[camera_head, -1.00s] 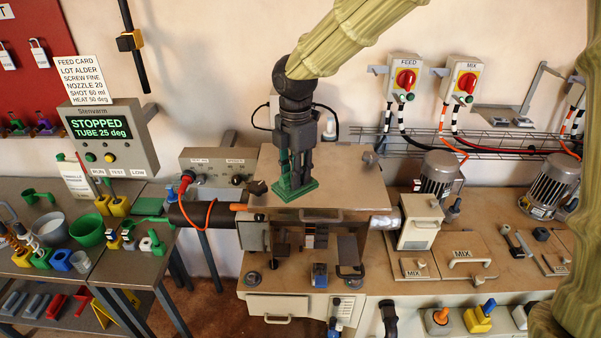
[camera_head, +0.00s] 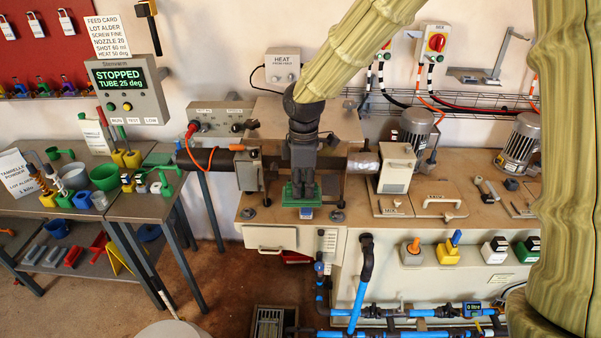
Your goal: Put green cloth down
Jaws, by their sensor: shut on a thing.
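My gripper (camera_head: 302,178) points down in front of the open machine housing on the bench. It is shut on the green cloth (camera_head: 292,194), which shows as a flat green piece at and around the fingertips. The cloth is above the front part of the bench top, close to a small blue-and-white item (camera_head: 307,213). Whether the cloth touches the bench cannot be told. My gripper hides the middle of the housing behind it.
A horizontal tube (camera_head: 215,159) runs into the housing from the left. A white box (camera_head: 397,168) and a MIX lid (camera_head: 440,203) stand to the right. The left table (camera_head: 140,207) holds bowls and tools. Blue pipes (camera_head: 400,312) run below the bench.

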